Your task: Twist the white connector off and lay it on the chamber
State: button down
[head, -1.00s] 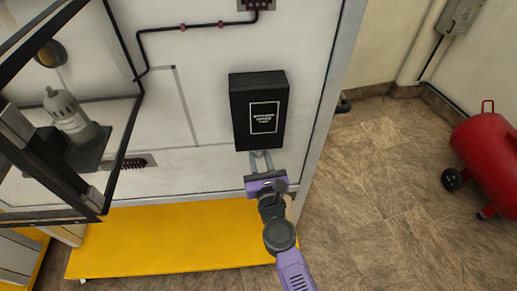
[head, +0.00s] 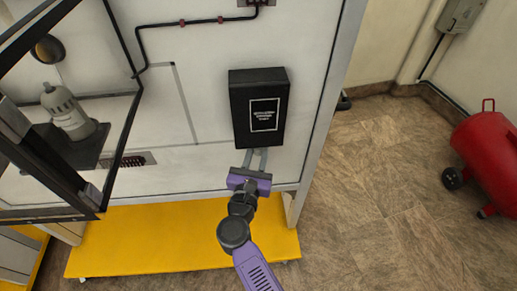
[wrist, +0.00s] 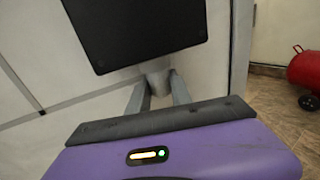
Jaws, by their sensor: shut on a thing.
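A black box (head: 259,108) with a white-framed label is mounted on the pale panel. My gripper (head: 256,151) reaches up to its lower edge. In the wrist view, a pale grey-white piece, seemingly the white connector (wrist: 157,82), shows just under the box between my two fingers. My gripper is shut on it. Whether it is still joined to the box cannot be told. No part is clearly marked as the chamber.
A black-framed enclosure (head: 118,72) at the left has a grey bottle-shaped object (head: 68,112) by it. A yellow platform (head: 170,243) lies below the panel. A red tank (head: 490,150) stands at the far right. The floor between is clear.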

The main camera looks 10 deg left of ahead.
jog(key=shift+w+a+f+m+h+b, duration=0.1)
jog(key=shift+m+h+b, duration=0.6)
jog(key=shift+h, duration=0.7)
jog(key=c, duration=1.1)
grip_release()
